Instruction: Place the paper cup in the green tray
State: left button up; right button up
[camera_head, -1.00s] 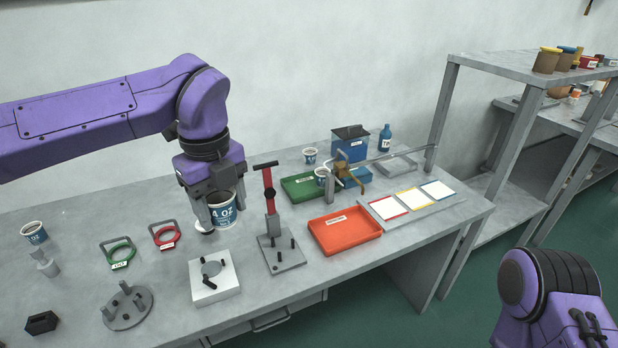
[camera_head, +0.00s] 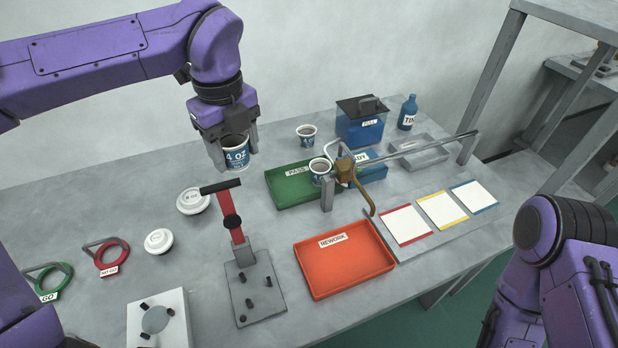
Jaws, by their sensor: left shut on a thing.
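The green tray (camera_head: 284,199), labelled PASS, lies flat behind the orange tray. Another paper cup (camera_head: 321,178) shows at the green tray's right end, partly behind a metal stand; I cannot tell whether it stands inside. My right arm shows at the right edge, but its gripper is out of view.
A red-handled press (camera_head: 232,222) stands in front, left of the orange REWORK tray (camera_head: 343,262). Two white lids (camera_head: 193,201) lie on the table. A brown lever and long metal bar (camera_head: 425,146) reach over the area right of the green tray. A third cup (camera_head: 306,135) stands behind.

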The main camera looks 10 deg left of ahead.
pick_arm(q)
notch_tip(320, 180, down, 5)
jog(key=w+b, duration=0.2)
jog(key=p, duration=0.2)
send_over(289, 190)
jog(key=f, duration=1.3)
jog(key=shift+s+f, duration=0.15)
jog(key=shift+s, duration=0.1)
jog(key=shift+w+f, duration=0.2)
jog(key=shift+f, duration=0.05)
notch_tip(289, 190, down, 3)
jog(key=shift+r, duration=0.15)
jog(key=shift+f, duration=0.45)
jog(key=o, duration=0.7)
pick_arm(e)
jog(key=shift+w+a+f, duration=0.1)
jog(key=shift+w+f, duration=0.4)
jog(key=shift+w, duration=0.1)
